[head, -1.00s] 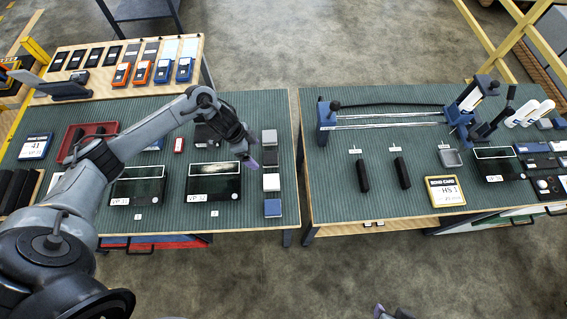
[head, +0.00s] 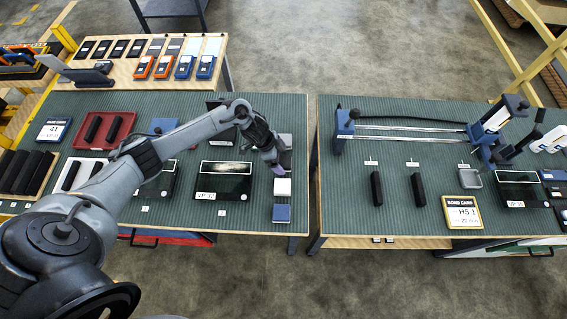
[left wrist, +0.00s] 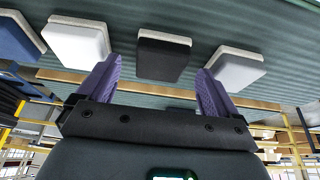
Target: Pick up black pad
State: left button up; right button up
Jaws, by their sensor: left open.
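The black pad (left wrist: 163,57), a dark block with a pale underside layer, lies on the green ribbed bench top in the left wrist view. It shows in the gap between the purple fingers of my left gripper (left wrist: 158,88), farther out than the fingertips and apart from them. My left gripper is open and empty. In the head view, my left gripper (head: 279,167) is over the column of pads and hides most or all of the black pad. My right gripper is not in view.
A white pad (head: 282,187) and a blue pad (head: 281,213) lie nearer the bench's front edge; a grey pad (left wrist: 237,68) lies on the other side of the black one. A dark panel (head: 223,181) is left of the column. A gap separates the right bench (head: 345,220).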

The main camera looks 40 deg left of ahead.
pick_arm(q)
jog(key=shift+x, duration=0.9)
jog(key=c, duration=1.2)
jog(key=shift+o, duration=0.2)
jog(key=shift+r, duration=0.2)
jog(key=shift+r, duration=0.55)
notch_tip(320, 180, up, 3)
jog(key=shift+w+f+p, duration=0.1)
jog(key=shift+f+p, duration=0.05)
jog(key=shift+p, duration=0.15)
jog(key=w+d+r+p, duration=0.1)
jog(key=d+r, duration=0.6)
jog(key=d, duration=0.4)
jog(key=shift+d, duration=0.35)
jog(key=shift+w, duration=0.15)
